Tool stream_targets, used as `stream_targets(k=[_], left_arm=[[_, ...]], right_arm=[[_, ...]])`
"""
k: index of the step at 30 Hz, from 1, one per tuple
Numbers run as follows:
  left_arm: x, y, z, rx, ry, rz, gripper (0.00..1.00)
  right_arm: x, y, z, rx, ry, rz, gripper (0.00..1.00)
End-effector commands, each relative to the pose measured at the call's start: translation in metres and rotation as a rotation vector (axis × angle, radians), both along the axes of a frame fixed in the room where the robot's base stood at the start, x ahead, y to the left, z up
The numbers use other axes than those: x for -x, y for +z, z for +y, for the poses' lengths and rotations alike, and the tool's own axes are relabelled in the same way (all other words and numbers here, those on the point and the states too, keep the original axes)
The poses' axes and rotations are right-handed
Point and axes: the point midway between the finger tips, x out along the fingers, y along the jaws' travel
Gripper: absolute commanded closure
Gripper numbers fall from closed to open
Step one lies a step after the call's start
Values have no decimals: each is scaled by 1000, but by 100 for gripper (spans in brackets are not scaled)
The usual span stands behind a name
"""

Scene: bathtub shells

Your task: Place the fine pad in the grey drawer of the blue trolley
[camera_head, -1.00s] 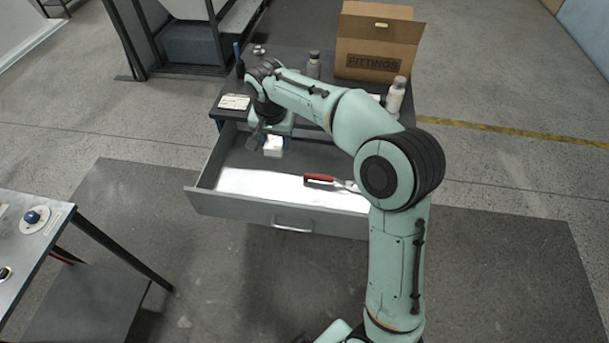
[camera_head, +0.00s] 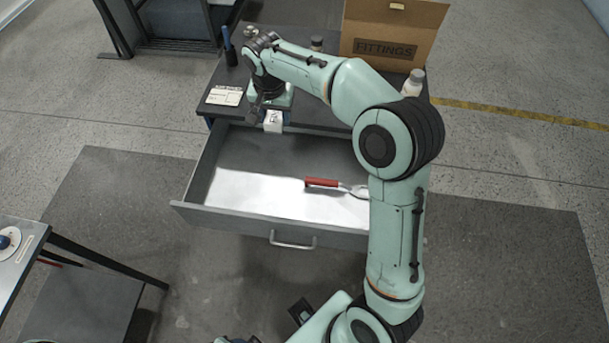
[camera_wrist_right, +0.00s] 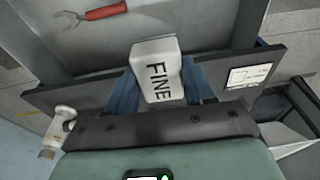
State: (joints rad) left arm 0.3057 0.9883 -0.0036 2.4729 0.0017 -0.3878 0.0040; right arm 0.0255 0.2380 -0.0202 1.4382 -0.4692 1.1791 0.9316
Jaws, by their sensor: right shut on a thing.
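The fine pad (camera_head: 273,121) is a small white block, seen near the back of the open drawer and close to the trolley's top edge. In the right wrist view, the pad (camera_wrist_right: 157,72) shows the word FINE. My right gripper (camera_head: 264,110) is shut on it. The grey drawer (camera_head: 245,222) is pulled out of the trolley (camera_head: 318,117), with a pale bottom and a red-handled tool (camera_head: 322,182) lying inside. The pad's exact height over the drawer cannot be told. My left gripper is not in view.
On the trolley's dark top stand a cardboard FITTINGS box (camera_head: 386,48), a white-capped bottle (camera_head: 414,83) and a label card (camera_head: 225,96). My right arm crosses over the drawer's right side. A metal table (camera_head: 20,262) stands at lower left. The drawer's left half is clear.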

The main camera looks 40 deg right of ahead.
Motion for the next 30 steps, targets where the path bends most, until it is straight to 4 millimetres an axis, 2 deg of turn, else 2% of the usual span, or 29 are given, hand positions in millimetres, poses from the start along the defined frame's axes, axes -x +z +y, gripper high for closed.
stream_targets(k=[1, 6, 10, 17, 20, 30], left_arm=[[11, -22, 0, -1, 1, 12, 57], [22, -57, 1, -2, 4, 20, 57], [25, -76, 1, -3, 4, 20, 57], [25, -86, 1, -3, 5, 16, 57], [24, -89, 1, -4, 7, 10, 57], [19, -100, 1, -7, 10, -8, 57]], right_arm=[[6, -24, 0, 0, 0, 11, 72], [13, -65, 0, 0, 0, 25, 72], [16, -87, 0, 0, 1, 31, 72], [17, -108, 0, 0, 0, 36, 72], [18, -130, 0, -1, 0, 39, 72], [19, -220, 1, -1, 1, 40, 72]])
